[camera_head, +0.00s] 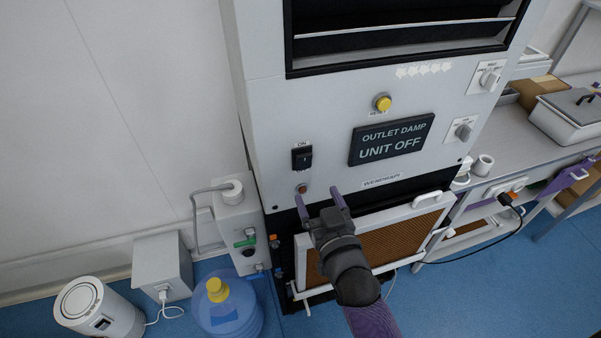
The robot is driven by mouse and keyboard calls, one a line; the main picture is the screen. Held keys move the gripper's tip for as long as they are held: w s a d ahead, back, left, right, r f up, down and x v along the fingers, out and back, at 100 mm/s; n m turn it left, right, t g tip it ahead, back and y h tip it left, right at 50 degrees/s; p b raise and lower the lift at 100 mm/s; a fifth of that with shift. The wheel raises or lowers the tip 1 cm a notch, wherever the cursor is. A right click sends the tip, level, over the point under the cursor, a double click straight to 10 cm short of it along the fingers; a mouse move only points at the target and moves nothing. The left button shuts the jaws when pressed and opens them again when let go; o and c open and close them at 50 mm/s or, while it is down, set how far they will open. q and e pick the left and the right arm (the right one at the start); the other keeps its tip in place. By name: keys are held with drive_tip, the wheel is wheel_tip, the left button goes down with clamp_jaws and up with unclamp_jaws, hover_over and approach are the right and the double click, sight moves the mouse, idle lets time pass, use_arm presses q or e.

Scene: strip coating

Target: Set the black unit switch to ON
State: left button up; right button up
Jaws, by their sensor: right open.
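The black unit switch (302,157) is on the front of the white cabinet, under a small "ON" label. Its rocker position is too small to tell. The dark display (391,140) to its right reads "OUTLET DAMP UNIT OFF". My right gripper (319,197) is open and empty, its two purple-tipped fingers pointing up toward the panel. It shows just below and a little right of the switch, apart from it in the picture. A small reddish indicator (301,189) shows near the left fingertip. My left gripper is not in view.
A yellow reset button (382,103) and two rotary knobs (463,131) are on the same panel. A framed brown filter (390,242) stands below. A blue water bottle (228,308) and a white round device (98,306) are on the floor at left. A bench (520,150) stands right.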

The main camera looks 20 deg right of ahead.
sight(304, 166)
drive_tip(key=w, duration=0.6)
drive_tip(key=shift+w+f+b, duration=0.15)
drive_tip(key=shift+w+b, duration=0.05)
drive_tip(key=shift+b, duration=0.2)
drive_tip(key=shift+w, duration=0.65)
drive_tip(key=shift+a, duration=0.1)
